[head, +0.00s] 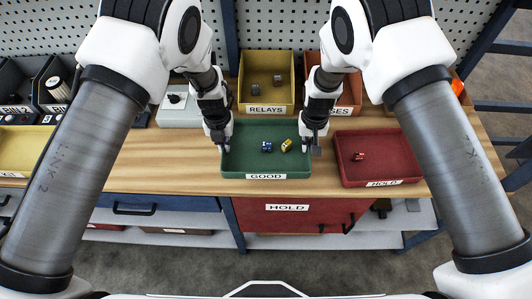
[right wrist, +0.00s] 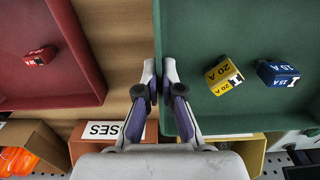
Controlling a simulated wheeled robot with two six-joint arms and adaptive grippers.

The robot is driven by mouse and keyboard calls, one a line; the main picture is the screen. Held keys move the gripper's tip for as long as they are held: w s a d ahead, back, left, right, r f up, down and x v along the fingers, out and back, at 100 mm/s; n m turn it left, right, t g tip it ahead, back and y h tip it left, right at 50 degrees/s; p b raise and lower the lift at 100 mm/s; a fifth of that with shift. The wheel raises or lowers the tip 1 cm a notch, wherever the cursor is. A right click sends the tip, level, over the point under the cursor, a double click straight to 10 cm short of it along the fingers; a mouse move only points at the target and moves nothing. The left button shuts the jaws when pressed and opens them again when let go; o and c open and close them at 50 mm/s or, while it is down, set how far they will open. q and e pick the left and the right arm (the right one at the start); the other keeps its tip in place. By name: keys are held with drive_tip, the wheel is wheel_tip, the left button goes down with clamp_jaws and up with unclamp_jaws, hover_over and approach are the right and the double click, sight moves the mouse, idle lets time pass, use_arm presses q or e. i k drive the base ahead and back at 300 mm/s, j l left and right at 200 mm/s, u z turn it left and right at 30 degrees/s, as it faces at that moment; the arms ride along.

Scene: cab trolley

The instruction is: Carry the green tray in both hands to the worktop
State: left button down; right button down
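The green tray (head: 240,165), labelled GOOD, is level at the front of the wooden worktop (head: 165,160). I cannot tell whether its base touches the wood. A blue block (head: 267,146) and a yellow block (head: 286,145) lie in it. My left gripper (head: 223,147) is at its left wall, fingers close together around the rim. My right gripper (head: 310,146) is at its right wall. In the right wrist view the right gripper (right wrist: 159,75) has one finger inside the green tray (right wrist: 220,122) and one outside, close against the wall.
A red tray (head: 345,176) labelled HOLD, with a red block (head: 358,156), stands just right of the green tray. A yellow RELAYS bin (head: 264,97) and an orange-brown bin (head: 348,103) stand behind. Another yellow tray (head: 15,150) is at far left. Bare wood lies left of the green tray.

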sight(147, 157)
drive_tip(key=j, duration=2)
